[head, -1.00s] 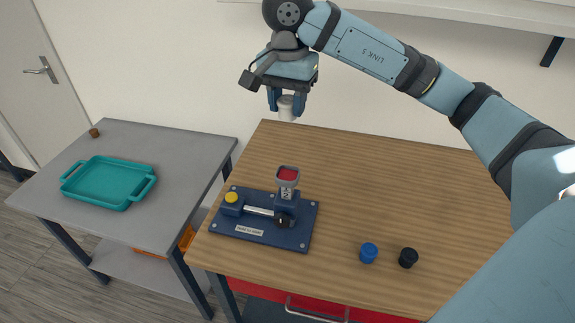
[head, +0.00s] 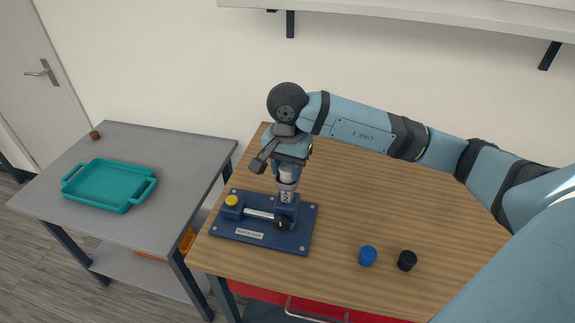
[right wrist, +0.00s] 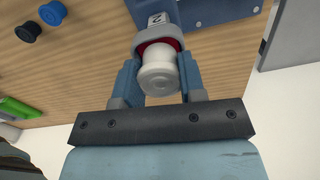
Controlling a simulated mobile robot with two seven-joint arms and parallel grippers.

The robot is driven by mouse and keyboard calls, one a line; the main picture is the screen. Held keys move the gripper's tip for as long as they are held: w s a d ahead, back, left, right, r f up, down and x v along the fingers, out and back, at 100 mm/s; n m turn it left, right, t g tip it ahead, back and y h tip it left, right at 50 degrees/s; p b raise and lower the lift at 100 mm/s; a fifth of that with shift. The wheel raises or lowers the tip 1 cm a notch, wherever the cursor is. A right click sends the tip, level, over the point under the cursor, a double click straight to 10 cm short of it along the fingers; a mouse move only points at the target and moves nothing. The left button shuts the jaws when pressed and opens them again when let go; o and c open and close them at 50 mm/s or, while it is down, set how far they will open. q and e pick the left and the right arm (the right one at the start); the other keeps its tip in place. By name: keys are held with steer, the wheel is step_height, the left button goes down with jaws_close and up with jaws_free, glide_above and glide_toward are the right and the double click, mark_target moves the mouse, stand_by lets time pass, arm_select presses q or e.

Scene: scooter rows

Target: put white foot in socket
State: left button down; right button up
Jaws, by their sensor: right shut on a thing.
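The white foot (right wrist: 158,72) is held between the fingers of my right gripper (right wrist: 158,88), which is shut on it. In the head view my right gripper (head: 287,166) is right above the socket (head: 285,194), a grey cup marked 2 on the blue fixture (head: 258,235). The white foot (head: 287,175) shows between the fingers there, at the cup's mouth. In the right wrist view the socket's red inside (right wrist: 176,44) shows around the foot's far end. I cannot tell how deep the foot sits. My left gripper is out of view.
A blue foot (head: 368,255) and a black foot (head: 407,260) stand on the wooden table (head: 440,210), right of the fixture. The fixture has a yellow knob (head: 231,201) and a black knob (head: 282,223). A teal tray (head: 107,184) lies on the grey table (head: 185,150) at left.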

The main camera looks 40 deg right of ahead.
mark_target(287, 166)
steer(key=shift+f+b, duration=0.15)
steer(key=shift+b, duration=0.2)
steer(key=o, duration=0.9)
steer(key=shift+r, duration=0.2)
steer(key=shift+r+p, duration=0.25)
steer(key=shift+p, duration=0.25)
steer(key=shift+r+b, duration=0.95)
steer(key=shift+r, duration=4.85)
